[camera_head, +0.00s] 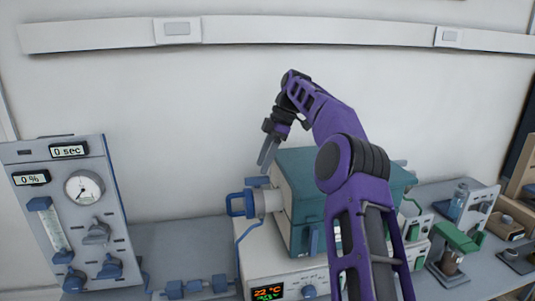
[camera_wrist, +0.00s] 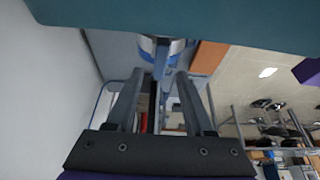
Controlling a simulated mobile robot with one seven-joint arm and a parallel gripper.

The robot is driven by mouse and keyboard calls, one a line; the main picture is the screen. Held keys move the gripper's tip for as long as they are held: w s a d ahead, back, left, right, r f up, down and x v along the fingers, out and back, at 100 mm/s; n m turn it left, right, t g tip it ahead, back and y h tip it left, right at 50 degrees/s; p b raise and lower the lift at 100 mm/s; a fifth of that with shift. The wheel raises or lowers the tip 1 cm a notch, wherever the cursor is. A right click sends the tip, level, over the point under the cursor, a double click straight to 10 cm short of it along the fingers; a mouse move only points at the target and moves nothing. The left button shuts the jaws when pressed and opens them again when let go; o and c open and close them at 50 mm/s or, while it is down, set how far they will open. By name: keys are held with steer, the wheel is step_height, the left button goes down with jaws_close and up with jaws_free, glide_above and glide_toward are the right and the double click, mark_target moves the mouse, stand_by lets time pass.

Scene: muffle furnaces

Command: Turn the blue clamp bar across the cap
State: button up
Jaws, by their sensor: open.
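My gripper (camera_head: 265,166) hangs fingers-down above the left end of the teal and cream furnace (camera_head: 293,180). Its jaws are open and empty. A pale round cap (camera_head: 270,201) sticks out of the furnace's left side, with a blue loop-shaped handle (camera_head: 238,204) on its outer side. A short blue bar (camera_head: 257,181) shows just above the cap, slightly below my fingertips; I take it as the clamp bar. In the wrist view, a blue bar (camera_wrist: 158,56) at a silver-rimmed round part lies just beyond the open fingers (camera_wrist: 160,78). I cannot tell whether they touch it.
A grey gas panel (camera_head: 75,215) with gauge and displays stands at the left. Blue valves (camera_head: 197,287) lie low in front. The white wall is close behind; the grey bench left of the furnace is partly clear.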

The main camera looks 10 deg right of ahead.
mark_target(268, 176)
steer(key=shift+v, duration=1.7)
